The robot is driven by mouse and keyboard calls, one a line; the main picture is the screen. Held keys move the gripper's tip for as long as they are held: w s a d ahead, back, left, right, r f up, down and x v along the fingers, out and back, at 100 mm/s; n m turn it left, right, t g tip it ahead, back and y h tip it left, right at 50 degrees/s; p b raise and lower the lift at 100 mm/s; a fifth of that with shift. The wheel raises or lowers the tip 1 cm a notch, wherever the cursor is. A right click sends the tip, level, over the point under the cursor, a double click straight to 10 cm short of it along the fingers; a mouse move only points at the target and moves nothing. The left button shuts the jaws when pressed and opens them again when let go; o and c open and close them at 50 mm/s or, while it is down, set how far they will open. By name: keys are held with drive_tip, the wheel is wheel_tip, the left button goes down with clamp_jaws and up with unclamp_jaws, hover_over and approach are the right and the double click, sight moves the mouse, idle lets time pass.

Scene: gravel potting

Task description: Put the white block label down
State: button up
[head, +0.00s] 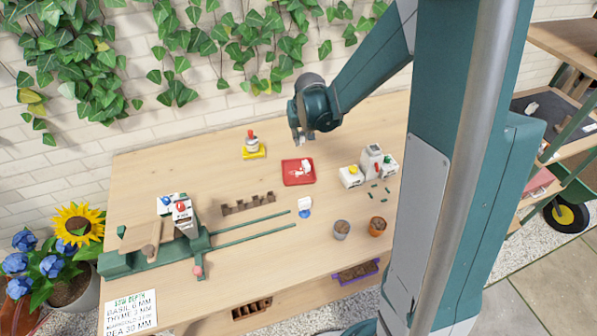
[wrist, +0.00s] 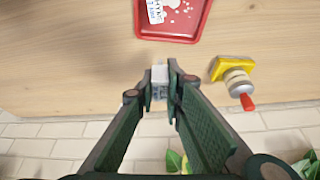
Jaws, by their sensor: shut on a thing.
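My gripper (head: 302,138) is over the back of the table, behind the red tray (head: 286,180). In the wrist view my gripper (wrist: 160,82) is shut on a small white block label (wrist: 159,92), seen end-on between the fingertips. In the head view the held block is tiny and partly hidden by the fingers. The wrist view also shows the red tray (wrist: 205,20), with a white lettered label (wrist: 155,12) and small white bits on it. I cannot tell the held block's exact height above the table.
A yellow-based item with a red top (head: 253,150) stands left of the tray. White containers (head: 371,160) stand to its right. A notched brown rack (head: 248,204), green rods (head: 250,222) and two small pots (head: 377,226) are nearer the front. Bare wood surrounds the tray.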

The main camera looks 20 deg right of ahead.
drive_tip(key=shift+s+a+r+n+y, duration=0.1)
drive_tip(key=shift+s+a+n, duration=0.15)
drive_tip(key=shift+a, duration=0.2)
drive_tip(key=shift+s+a+f+n+y, duration=0.1)
drive_tip(key=shift+s+a+n, duration=0.1)
drive_tip(key=shift+a+n, duration=0.15)
drive_tip(key=shift+s+a+r+n+y, duration=0.1)
drive_tip(key=shift+s+a+n, duration=0.1)
drive_tip(key=shift+a, duration=0.3)
drive_tip(key=b, duration=0.1)
hover_over(294, 163)
drive_tip(key=s, duration=0.2)
drive_tip(key=shift+w+f, duration=0.2)
drive_tip(key=shift+f, duration=2.95)
drive_tip(key=shift+f+b, duration=0.45)
drive_tip(key=shift+f, duration=1.4)
drive_tip(key=shift+f, duration=0.15)
drive_tip(key=o, duration=0.7)
